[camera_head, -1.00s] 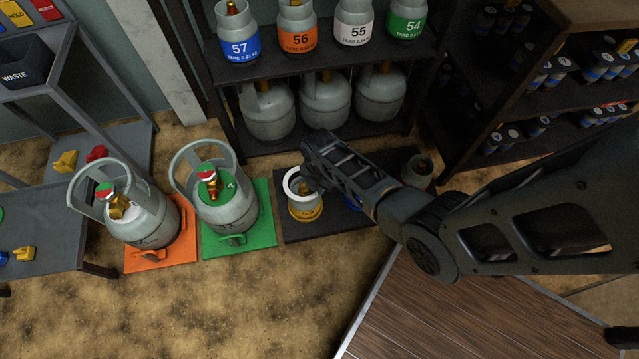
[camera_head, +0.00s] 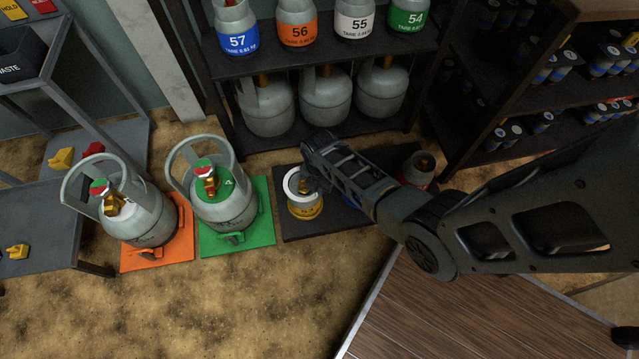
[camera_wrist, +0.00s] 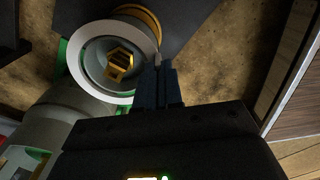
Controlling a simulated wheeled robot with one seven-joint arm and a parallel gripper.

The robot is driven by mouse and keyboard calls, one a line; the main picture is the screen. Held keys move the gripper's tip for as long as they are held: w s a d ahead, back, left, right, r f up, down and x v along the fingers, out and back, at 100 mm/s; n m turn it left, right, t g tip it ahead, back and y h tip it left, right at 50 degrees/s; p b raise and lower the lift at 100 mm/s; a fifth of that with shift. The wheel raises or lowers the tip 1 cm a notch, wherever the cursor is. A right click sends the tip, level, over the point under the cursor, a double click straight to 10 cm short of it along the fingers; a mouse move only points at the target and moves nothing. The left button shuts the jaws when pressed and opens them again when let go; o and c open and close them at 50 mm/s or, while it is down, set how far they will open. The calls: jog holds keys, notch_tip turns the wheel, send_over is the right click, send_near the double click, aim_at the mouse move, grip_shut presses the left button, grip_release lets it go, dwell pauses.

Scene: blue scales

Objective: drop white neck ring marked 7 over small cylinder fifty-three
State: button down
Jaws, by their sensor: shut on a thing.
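The white neck ring (camera_head: 290,183) is at the top of a small cylinder with a yellow band (camera_head: 305,209). My gripper (camera_head: 307,185) is shut on the ring's right side. In the wrist view the fingers (camera_wrist: 160,65) pinch the edge of the ring (camera_wrist: 80,75). The cylinder's brass valve (camera_wrist: 120,62) shows through the ring's opening, and part of its yellow band (camera_wrist: 140,14) shows beyond the ring. I cannot tell whether the ring touches the cylinder or hangs just above it. The 7 on the ring and the cylinder's number are not readable.
The small cylinder stands on a dark mat (camera_head: 292,230). A green-collared cylinder (camera_head: 225,205) on a green mat and another large cylinder (camera_head: 140,215) on an orange mat stand left. Shelves of cylinders (camera_head: 325,95) are behind. A red-marked small cylinder (camera_head: 420,165) is right of my arm.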

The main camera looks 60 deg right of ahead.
jog(key=shift+f+b, duration=0.55)
jog(key=shift+f, duration=0.15)
jog(key=c, duration=1.2)
grip_release()
jog(key=shift+r+p, duration=3.7)
jog(key=shift+r, duration=0.1)
